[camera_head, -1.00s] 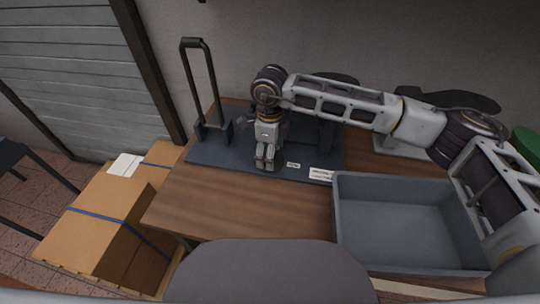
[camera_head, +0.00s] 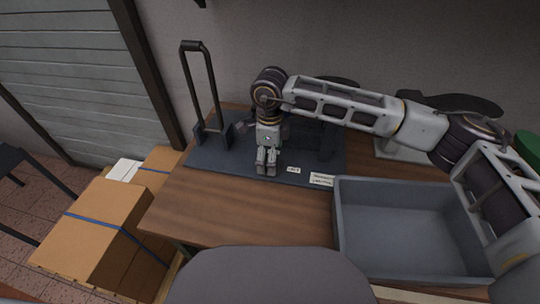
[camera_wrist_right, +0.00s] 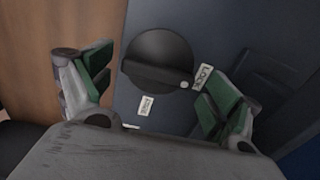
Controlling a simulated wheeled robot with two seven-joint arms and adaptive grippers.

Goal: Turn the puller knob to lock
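The puller knob (camera_wrist_right: 158,60) is a round black dial with a raised bar across it, seen in the right wrist view. A white dot at the right end of the bar lies close beside the LOCK label (camera_wrist_right: 205,77). A second white label (camera_wrist_right: 146,106), likely FREE, sits below the knob. My right gripper (camera_wrist_right: 155,95) is open and empty, its green-padded fingers on either side of the knob and apart from it. In the head view my right gripper (camera_head: 266,170) points down over the dark base plate (camera_head: 215,160) and hides the knob. My left gripper is not in view.
A tall black handle frame (camera_head: 205,90) stands at the plate's left. A grey bin (camera_head: 405,215) sits at the right of the wooden table (camera_head: 230,205). Cardboard boxes (camera_head: 95,230) are on the left. The front left of the table is clear.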

